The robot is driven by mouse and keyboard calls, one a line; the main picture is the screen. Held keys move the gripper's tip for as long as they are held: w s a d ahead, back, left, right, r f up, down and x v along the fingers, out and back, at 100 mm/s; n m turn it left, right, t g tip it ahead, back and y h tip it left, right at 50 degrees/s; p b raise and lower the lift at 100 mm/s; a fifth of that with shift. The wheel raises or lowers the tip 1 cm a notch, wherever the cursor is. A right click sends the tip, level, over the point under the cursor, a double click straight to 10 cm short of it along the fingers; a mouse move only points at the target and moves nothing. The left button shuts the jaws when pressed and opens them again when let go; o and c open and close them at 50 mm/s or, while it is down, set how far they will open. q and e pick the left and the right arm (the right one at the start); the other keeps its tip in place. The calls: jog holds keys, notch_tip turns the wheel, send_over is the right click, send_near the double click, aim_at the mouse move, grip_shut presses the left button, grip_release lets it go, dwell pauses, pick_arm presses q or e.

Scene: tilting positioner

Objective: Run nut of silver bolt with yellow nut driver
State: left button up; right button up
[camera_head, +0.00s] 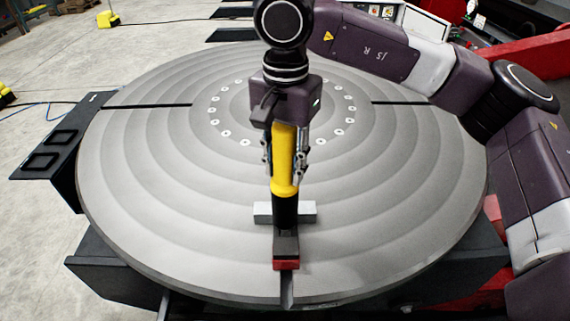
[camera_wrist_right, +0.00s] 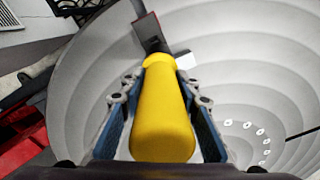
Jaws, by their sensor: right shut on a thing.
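The yellow nut driver (camera_head: 284,160) stands about upright over the front part of the round grey table. My right gripper (camera_head: 282,168) is shut on its yellow handle from above, with a finger on either side. The handle also fills the middle of the right wrist view (camera_wrist_right: 162,112), between the blue-padded fingers. The driver's black lower part (camera_head: 285,210) points down towards a dark block with a red front (camera_head: 286,265). The silver bolt and its nut cannot be made out; the driver hides that spot. I cannot tell whether the driver's tip touches anything. My left gripper is not in view.
The round grey table (camera_head: 400,220) with ring steps and a circle of small holes is mostly bare. A pale bar (camera_head: 263,212) lies across behind the driver. A slot runs to the table's front edge. Red machinery (camera_head: 520,60) stands at the back right.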

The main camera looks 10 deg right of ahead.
aim_at(284, 139)
jog(key=shift+s+f, duration=0.15)
jog(key=shift+f, duration=0.2)
jog(key=shift+w+r+p, duration=0.15)
jog(key=shift+r+p, duration=0.8)
jog(key=shift+r, duration=0.7)
jog(key=shift+w+r+p, duration=0.15)
jog(key=shift+r+p, duration=0.8)
jog(key=shift+r, duration=0.65)
